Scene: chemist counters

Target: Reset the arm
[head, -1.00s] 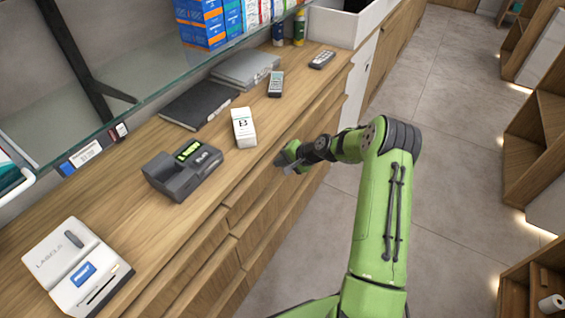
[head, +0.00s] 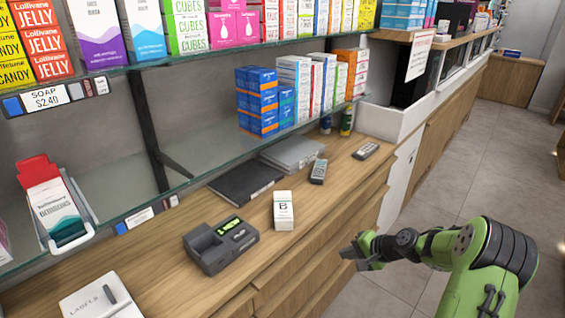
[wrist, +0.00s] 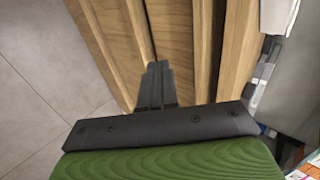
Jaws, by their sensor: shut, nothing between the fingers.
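My green arm reaches in from the lower right of the head view. My gripper (head: 352,252) is shut and empty, in front of the wooden counter's drawer side and apart from the things on top. In the wrist view my gripper (wrist: 156,70) shows its two dark fingers together, with wooden drawer fronts (wrist: 115,35) beyond them.
The counter top (head: 165,272) holds a white box marked B (head: 283,212), a dark charger-like device (head: 222,247), a black folder (head: 245,182), two remote-like devices and a label box (head: 95,298). A glass shelf (head: 215,165) overhangs it. Open floor (head: 465,165) lies right.

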